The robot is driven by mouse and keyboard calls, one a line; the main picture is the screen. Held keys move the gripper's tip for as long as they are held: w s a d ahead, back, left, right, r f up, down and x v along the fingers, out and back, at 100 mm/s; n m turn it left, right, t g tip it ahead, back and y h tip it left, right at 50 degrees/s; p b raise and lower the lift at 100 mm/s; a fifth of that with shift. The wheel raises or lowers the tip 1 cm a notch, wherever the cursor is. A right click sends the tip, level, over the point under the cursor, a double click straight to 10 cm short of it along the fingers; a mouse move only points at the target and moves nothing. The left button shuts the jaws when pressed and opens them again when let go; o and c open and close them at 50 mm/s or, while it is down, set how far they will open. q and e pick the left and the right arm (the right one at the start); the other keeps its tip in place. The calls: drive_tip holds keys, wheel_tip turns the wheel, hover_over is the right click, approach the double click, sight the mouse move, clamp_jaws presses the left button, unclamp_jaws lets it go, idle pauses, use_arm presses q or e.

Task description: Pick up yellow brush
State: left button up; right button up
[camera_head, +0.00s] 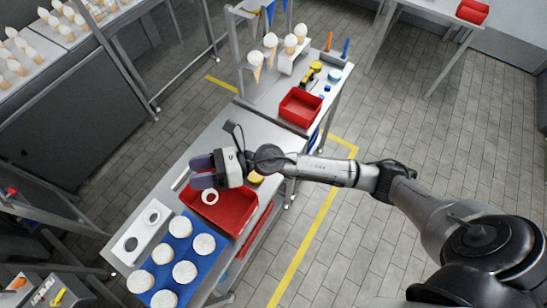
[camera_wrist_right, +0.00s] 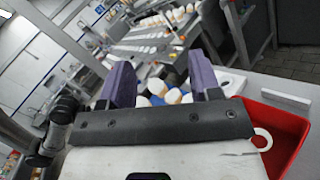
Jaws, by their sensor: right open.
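My right gripper (camera_head: 194,172) reaches in from the right over the near worktable, its two purple fingers pointing left and spread apart. In the right wrist view the fingers (camera_wrist_right: 158,70) are open with nothing between them. A small yellow thing (camera_head: 256,178) shows just behind and below my right wrist, partly hidden; I cannot tell if it is the brush. Other yellow items (camera_head: 316,67) lie on the far worktable, too small to identify for sure. My left gripper is not in view.
A red bin (camera_head: 234,222) lies under my right gripper, with a white ring (camera_head: 210,198) at it. A blue tray (camera_head: 199,262) carries several round white-topped items. A white holder (camera_head: 134,242) stands to its left. Another red bin (camera_head: 301,107) and upright cones (camera_head: 270,42) stand further back.

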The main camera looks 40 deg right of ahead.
drive_tip(key=w+d+f+n+g+h+b, duration=0.2)
drive_tip(key=d+f+n+g+h+b, duration=0.15)
drive_tip(key=f+n+g, duration=0.4)
drive_tip(key=w+d+f+n+h+b, duration=0.1)
drive_tip(key=d+f+n+h, duration=0.15)
drive_tip(key=d+h, duration=0.4)
drive_tip(key=w+d+f+n+g+h+b, duration=0.1)
drive_tip(key=w+d+f+n+h+b, duration=0.2)
drive_tip(key=d, duration=0.6)
drive_tip(key=d+f+n+h, duration=0.1)
drive_tip(key=d+f+h, duration=0.3)
drive_tip(key=d, duration=0.4)
drive_tip(key=f, duration=0.4)
drive_tip(key=d+f, duration=0.1)
drive_tip(key=f, duration=0.2)
drive_tip(key=shift+w+f, duration=0.1)
drive_tip(key=shift+a+f+p, duration=0.2)
drive_tip(key=shift+f+p, duration=0.25)
drive_tip(key=shift+f, duration=2.15)
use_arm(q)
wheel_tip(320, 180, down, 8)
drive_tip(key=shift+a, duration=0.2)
use_arm(e)
drive_tip(key=shift+f, duration=0.55)
